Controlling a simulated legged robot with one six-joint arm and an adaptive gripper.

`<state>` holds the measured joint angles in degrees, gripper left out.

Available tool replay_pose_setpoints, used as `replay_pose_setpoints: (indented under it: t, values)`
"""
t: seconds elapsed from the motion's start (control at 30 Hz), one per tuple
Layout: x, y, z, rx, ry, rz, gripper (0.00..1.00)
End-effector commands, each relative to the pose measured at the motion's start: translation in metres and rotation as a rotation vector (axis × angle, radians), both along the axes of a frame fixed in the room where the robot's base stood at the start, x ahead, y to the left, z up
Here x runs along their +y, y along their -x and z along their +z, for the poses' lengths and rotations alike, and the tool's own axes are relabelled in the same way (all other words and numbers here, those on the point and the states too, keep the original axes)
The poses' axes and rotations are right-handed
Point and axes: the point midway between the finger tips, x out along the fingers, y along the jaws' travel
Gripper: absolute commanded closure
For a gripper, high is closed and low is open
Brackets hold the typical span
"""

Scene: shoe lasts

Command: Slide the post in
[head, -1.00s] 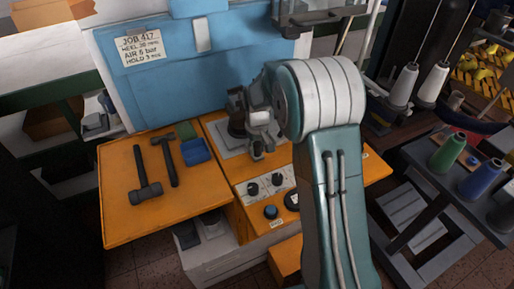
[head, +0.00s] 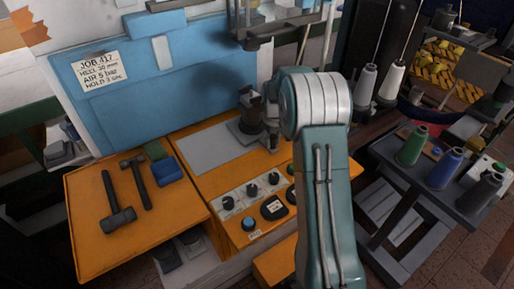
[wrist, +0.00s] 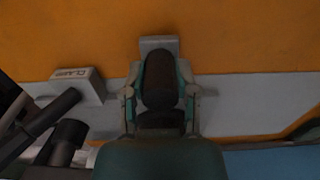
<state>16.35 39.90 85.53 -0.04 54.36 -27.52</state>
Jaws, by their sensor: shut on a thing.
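My gripper (wrist: 160,90) is shut on a dark brown, rounded piece (wrist: 158,75), which I take to be the post, with one finger on each side of it. A pale grey block (wrist: 158,43) shows just beyond its far end. In the head view my gripper (head: 270,122) is small and partly hidden by my arm. A dark upright shape (head: 247,128) stands beside it at the right part of a grey plate (head: 205,150). I cannot tell whether this is the held piece or its holder. The piece's lower end and any socket are hidden.
A block marked CLAMP (wrist: 77,82) and dark bars and cylinders (wrist: 62,142) lie left in the wrist view. Knobs (head: 250,190) line the orange bench front. Two hammers (head: 115,205) lie on the left wing. A blue panel (head: 165,75) stands behind; a spool cart (head: 425,180) is right.

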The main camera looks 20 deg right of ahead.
Motion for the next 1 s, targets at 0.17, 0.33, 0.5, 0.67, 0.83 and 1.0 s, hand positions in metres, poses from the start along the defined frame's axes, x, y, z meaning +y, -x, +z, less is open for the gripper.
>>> replay_pose_setpoints:
  t: [0.17, 0.33, 0.5, 0.67, 0.83, 1.0]
  values:
    - [-0.016, -0.001, -0.003, 0.008, -0.003, 0.0, 1.0]
    - [-0.019, -0.002, -0.003, 0.007, -0.002, 0.001, 1.0]
    - [-0.021, -0.003, -0.003, 0.006, -0.002, 0.001, 1.0]
    - [-0.021, -0.003, -0.002, 0.005, -0.001, 0.0, 0.27]
    - [-0.019, -0.003, -0.001, 0.004, -0.001, 0.001, 0.27]
    - [-0.018, -0.003, 0.0, 0.003, -0.001, 0.001, 0.27]
